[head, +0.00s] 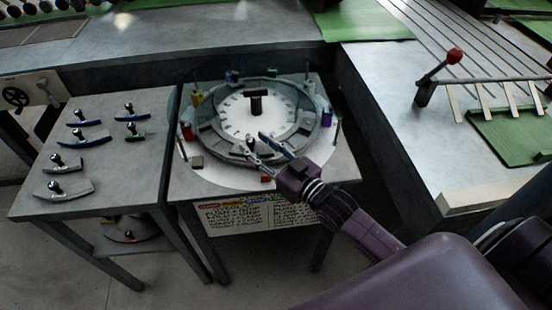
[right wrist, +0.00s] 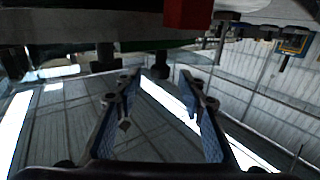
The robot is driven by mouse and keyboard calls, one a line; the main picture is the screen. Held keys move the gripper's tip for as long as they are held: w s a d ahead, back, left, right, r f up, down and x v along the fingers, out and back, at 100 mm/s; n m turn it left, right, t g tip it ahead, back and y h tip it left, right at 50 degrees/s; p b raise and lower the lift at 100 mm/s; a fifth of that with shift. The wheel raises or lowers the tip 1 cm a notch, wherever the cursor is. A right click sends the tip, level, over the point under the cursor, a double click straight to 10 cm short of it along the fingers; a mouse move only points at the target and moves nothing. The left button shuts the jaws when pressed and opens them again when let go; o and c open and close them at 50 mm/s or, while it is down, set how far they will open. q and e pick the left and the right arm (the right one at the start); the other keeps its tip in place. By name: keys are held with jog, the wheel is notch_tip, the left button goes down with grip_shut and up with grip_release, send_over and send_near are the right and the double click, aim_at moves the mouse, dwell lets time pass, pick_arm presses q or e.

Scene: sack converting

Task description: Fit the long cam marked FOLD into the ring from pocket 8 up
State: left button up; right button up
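The ring (head: 313,143) lies on the grey middle table around a pale round plate (head: 275,124) with a black T-shaped post. Pocket numbers and the FOLD mark are too small to read. A dark knob (head: 250,141) stands at the ring's front side, close to my right gripper (head: 256,145). In the right wrist view my right gripper (right wrist: 160,82) has its two blue-padded fingers spread apart, and a dark knob (right wrist: 160,66) shows beyond and between the tips. Whether it touches the fingers I cannot tell. My left gripper is out of view.
Several cams with black knobs, including a green one (head: 135,137) and a long grey one (head: 64,190), lie on the left table (head: 150,165). Coloured blocks, such as a red one (head: 187,131), stand around the ring. A lettered sign (head: 250,215) hangs in front.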

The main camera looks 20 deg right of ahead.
jog(key=v, duration=0.9)
dwell(1.2)
